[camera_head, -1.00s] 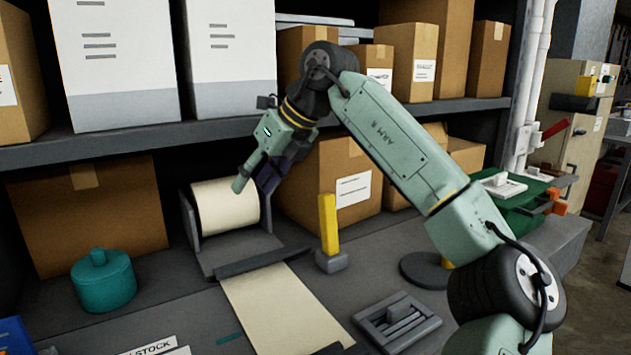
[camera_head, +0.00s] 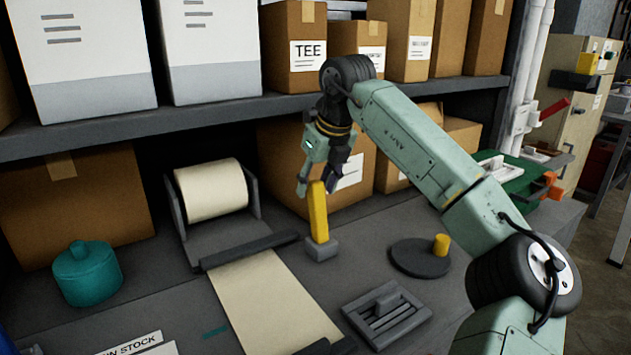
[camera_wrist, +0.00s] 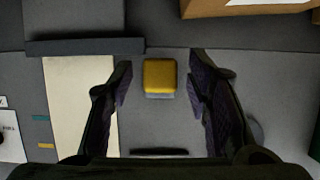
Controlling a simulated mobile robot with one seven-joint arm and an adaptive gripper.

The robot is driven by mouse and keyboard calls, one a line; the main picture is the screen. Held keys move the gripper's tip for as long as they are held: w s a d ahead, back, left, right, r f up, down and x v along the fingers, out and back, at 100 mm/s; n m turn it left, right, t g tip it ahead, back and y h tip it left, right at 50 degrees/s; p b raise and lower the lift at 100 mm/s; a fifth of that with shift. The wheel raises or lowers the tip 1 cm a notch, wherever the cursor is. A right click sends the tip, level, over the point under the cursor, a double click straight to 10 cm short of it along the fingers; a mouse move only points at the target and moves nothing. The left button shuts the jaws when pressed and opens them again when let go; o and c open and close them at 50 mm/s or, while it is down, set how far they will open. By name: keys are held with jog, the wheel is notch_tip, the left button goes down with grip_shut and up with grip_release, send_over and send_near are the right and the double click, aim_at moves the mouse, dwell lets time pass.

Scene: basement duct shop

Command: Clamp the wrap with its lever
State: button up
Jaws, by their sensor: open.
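The wrap is a cream roll (camera_head: 211,189) in a grey dispenser, with a sheet of it (camera_head: 262,300) drawn out under a dark bar (camera_head: 250,250) onto the bench. The upright yellow lever (camera_head: 318,212) stands on a small grey block at the right end of the bar. My gripper (camera_head: 316,190) is open above the lever, close to its top. In the wrist view, the yellow lever top (camera_wrist: 160,76) shows between my two spread fingers (camera_wrist: 158,88), with a gap on each side. The wrap sheet (camera_wrist: 78,105) lies left of the fingers there.
A teal canister (camera_head: 88,275) stands at the left. A grey slotted block (camera_head: 387,315) and a dark disc with a yellow knob (camera_head: 420,258) lie to the right. A cardboard box (camera_head: 285,150) stands close behind my gripper, under the shelf (camera_head: 230,108).

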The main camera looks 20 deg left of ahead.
jog(key=shift+w+a+f, duration=0.1)
jog(key=shift+a+f, duration=0.05)
jog(key=shift+f, duration=0.3)
grip_shut()
dwell(0.3)
dwell(0.3)
